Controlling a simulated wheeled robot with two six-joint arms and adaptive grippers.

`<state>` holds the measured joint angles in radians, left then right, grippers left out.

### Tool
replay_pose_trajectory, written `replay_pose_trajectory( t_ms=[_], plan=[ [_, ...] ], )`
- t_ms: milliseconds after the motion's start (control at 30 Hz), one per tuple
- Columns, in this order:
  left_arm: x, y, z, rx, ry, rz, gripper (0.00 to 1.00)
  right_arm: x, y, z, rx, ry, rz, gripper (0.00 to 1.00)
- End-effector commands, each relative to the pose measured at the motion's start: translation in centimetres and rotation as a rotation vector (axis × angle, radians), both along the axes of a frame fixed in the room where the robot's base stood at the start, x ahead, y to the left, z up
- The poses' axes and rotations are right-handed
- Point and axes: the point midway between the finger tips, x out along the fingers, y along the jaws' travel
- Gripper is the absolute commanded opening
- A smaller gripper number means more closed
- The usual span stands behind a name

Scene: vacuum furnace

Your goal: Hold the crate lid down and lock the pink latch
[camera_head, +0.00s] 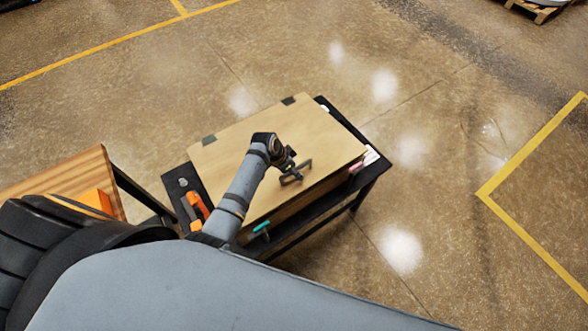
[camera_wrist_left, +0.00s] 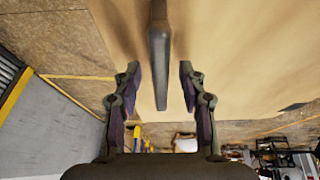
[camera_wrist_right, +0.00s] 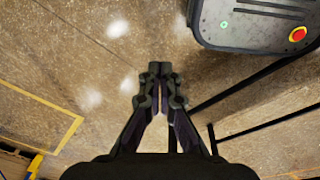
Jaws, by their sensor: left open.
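The crate (camera_head: 290,208) stands on a black table with its flat wooden lid (camera_head: 235,140) on top; the lid looks closed. A dark bar handle (camera_head: 306,165) sits on the lid. My left gripper (camera_head: 290,173) is over the lid at the handle. In the left wrist view the handle (camera_wrist_left: 159,60) lies between the open fingers (camera_wrist_left: 159,78), with a gap on each side. The pink latch (camera_head: 356,167) is on the crate's front edge at the right; its exact position is too small to tell. My right gripper (camera_wrist_right: 160,75) is shut and empty, seen only in its wrist view.
A teal latch (camera_head: 262,228) is on the crate's front, left of the pink one. An orange tool (camera_head: 197,206) lies on the black table (camera_head: 172,179) left of the crate. A wooden table (camera_head: 70,175) stands at left. Floor right of the crate is clear.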

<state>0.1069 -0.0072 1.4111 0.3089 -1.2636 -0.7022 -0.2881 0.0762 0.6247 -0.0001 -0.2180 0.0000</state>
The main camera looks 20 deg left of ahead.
Motion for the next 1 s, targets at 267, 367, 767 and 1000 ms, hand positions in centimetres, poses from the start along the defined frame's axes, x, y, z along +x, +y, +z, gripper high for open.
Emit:
replay_pose_trajectory(
  t_ms=[267, 367, 767, 1000],
  plan=[
    [0.0, 0.0, 0.0, 0.0, 0.0, 0.0, 0.29, -2.2, 0.0, -0.2, -0.001, 0.032, -0.001, 0.0],
    [0.0, 0.0, 0.0, 0.0, 0.0, 0.0, 0.16, -1.9, -0.1, -0.1, -0.001, 0.029, 0.0, 0.0],
    [0.0, 0.0, 0.0, 0.0, 0.0, 0.0, 0.0, -1.1, -0.4, -0.1, -0.006, 0.016, 0.001, 0.0],
    [0.0, 0.0, -0.1, 0.0, 0.0, 0.0, 0.0, -1.2, -0.5, -0.1, -0.006, 0.017, 0.001, 0.0]
  ],
)
